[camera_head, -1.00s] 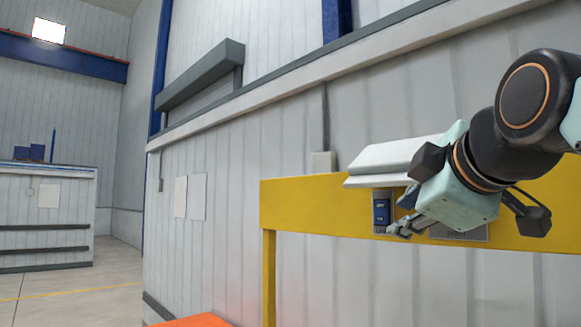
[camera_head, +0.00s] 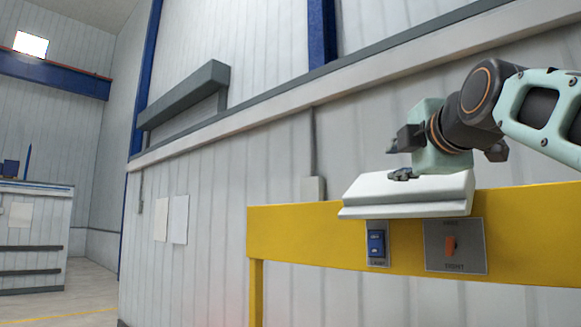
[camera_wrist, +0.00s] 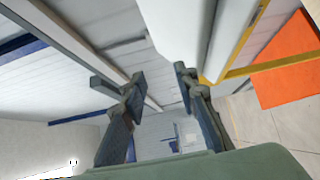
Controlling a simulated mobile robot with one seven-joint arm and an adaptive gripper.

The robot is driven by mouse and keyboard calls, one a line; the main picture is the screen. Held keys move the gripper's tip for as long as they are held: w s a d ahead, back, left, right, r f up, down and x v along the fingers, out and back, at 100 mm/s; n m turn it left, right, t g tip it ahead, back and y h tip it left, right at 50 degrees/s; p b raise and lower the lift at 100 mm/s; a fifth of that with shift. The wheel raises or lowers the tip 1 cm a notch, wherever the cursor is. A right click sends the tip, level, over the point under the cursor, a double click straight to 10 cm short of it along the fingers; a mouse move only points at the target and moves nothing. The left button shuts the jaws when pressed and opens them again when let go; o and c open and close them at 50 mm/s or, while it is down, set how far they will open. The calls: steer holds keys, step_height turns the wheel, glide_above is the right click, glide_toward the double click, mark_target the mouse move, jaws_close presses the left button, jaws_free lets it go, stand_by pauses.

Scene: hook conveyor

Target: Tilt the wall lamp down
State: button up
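The wall lamp (camera_head: 405,197) is a white, wedge-shaped fixture at the top of the yellow beam, right of centre in the head view. Its top slopes down towards the front. In the wrist view its white body (camera_wrist: 190,28) fills the top centre. My gripper (camera_head: 397,160) is just above the lamp, pointing left, with its lower finger close over the lamp's top. I cannot tell whether they touch. In the wrist view my gripper (camera_wrist: 157,86) has its fingers apart with nothing between them.
The yellow beam (camera_head: 320,240) carries a blue switch (camera_head: 376,244) and a grey plate with an orange switch (camera_head: 450,246) below the lamp. A grey wall box (camera_head: 313,188) is left of the lamp. An orange surface (camera_wrist: 282,70) lies at the right in the wrist view.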

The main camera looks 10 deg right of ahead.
steer(key=shift+w+d, duration=0.1)
steer(key=shift+w, duration=0.85)
steer(key=shift+c, duration=0.3)
jaws_close()
steer(key=shift+o, duration=0.3)
jaws_free()
steer(key=shift+s, duration=0.15)
